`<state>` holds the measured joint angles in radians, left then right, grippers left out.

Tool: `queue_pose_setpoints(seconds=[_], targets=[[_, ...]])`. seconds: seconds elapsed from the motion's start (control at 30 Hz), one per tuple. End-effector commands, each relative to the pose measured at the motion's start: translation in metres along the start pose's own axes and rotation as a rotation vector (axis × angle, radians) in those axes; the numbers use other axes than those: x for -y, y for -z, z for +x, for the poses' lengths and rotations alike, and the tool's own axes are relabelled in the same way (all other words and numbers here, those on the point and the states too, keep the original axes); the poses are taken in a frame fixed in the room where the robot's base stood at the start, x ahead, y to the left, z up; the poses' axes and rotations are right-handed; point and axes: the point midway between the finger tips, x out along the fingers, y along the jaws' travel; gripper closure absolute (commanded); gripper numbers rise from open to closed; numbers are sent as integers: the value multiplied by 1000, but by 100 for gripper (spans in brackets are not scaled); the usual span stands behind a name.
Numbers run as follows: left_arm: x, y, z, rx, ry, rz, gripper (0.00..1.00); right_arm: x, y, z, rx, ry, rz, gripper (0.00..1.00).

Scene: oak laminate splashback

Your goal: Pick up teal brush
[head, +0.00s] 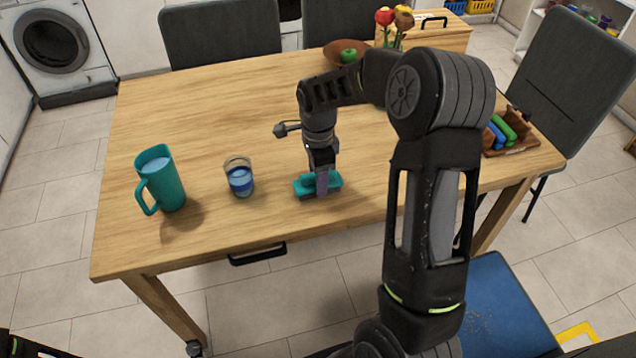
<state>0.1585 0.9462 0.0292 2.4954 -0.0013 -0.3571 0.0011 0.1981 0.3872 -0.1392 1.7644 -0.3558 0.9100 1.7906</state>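The teal brush (333,181) lies on the wooden table near its front edge, right of the glass. My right gripper (321,187) points straight down at the brush's middle. One finger shows in front of the brush, and teal shows on both sides of it. The far finger is hidden, so I cannot tell whether the gripper is closed on the brush. The brush appears to rest on the tabletop. My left gripper is not in view.
A teal mug (168,187) and a glass of blue liquid (240,178) stand left of the brush. A bowl with a green apple (348,56), flowers (394,24) and a wooden box (440,36) are at the back. A brown holder (519,147) is at right.

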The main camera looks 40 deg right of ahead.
Motion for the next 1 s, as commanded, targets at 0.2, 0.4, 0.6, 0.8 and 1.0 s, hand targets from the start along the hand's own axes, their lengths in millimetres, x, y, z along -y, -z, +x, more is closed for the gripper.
queue_pose_setpoints(seconds=[0.2,0.4,0.6,0.8,1.0], targets=[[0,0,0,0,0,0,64,0,0,0,0,0,0,70],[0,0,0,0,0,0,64,0,0,0,0,0,0,87],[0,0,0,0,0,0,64,0,0,0,0,0,0,100],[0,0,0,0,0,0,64,0,0,0,0,1,0,100],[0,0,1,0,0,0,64,1,0,-13,0,3,-1,100]])
